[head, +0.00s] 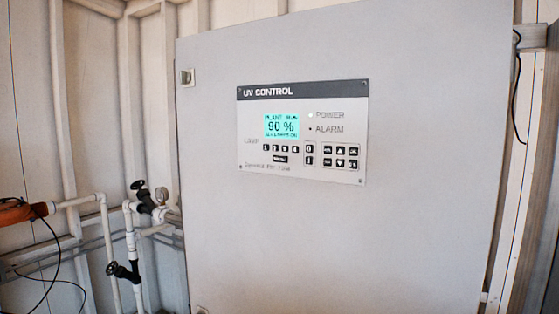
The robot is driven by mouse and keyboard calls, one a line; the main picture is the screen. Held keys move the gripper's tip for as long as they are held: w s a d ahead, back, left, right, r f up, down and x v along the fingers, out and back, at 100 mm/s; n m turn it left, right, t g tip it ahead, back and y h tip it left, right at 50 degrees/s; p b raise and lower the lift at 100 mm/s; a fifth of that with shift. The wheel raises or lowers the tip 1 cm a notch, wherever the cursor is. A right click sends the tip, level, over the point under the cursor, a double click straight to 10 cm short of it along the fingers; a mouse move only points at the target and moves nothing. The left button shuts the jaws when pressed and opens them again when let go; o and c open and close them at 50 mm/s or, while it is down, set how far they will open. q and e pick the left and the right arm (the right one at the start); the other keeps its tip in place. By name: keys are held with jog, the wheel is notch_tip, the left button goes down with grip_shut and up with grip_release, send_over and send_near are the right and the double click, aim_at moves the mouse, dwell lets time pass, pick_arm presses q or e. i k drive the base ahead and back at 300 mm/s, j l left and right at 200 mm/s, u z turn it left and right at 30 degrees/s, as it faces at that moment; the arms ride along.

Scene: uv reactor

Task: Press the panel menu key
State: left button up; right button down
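The UV control panel (302,132) is a white plate with a dark header, on the front of a large grey cabinet. Its lit turquoise screen (282,126) reads 90 %. Under the screen are a row of small black keys (281,148) and a wider black key (280,159). To their right are a pair of stacked keys (309,155) and a block of several black keys (340,157), some with arrows. The key labels are too small to read, so I cannot tell which is the menu key. Neither of my grippers is in view.
The grey cabinet (330,235) fills the middle, with a latch (186,77) at its upper left. White pipes (133,240) with black valves (124,271) and an orange cylinder (16,212) with cables are at the left. The space before the panel looks clear.

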aim_at(275, 158)
jog(key=i+j+z, duration=0.15)
jog(key=j+z, duration=0.2)
jog(key=j, duration=0.4)
jog(key=j+z, duration=0.35)
jog(key=j, duration=0.45)
jog(key=j+z, duration=0.35)
jog(key=j, duration=0.45)
